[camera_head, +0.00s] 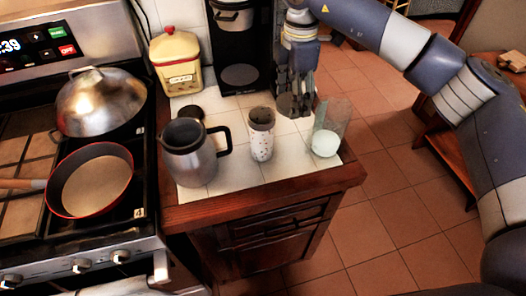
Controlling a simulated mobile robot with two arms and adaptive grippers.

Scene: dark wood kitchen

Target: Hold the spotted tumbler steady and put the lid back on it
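The spotted tumbler (261,144) stands upright on the white tiled counter, pale with dark spots and a brownish upper part. A small round black disc (190,112), which looks like a lid, lies flat behind the steel jug. My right gripper (295,108) hangs fingers down above the counter, behind and to the right of the tumbler and apart from it. Its dark fingers overlap in this view, so I cannot tell whether they are open or hold anything. My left gripper is not in view.
A steel jug (190,155) with a black handle stands left of the tumbler. A clear glass (333,112) with a white ball (325,143) is at right near the counter edge. A yellow canister (176,62) and black coffee machine (238,45) stand behind. The stove is left.

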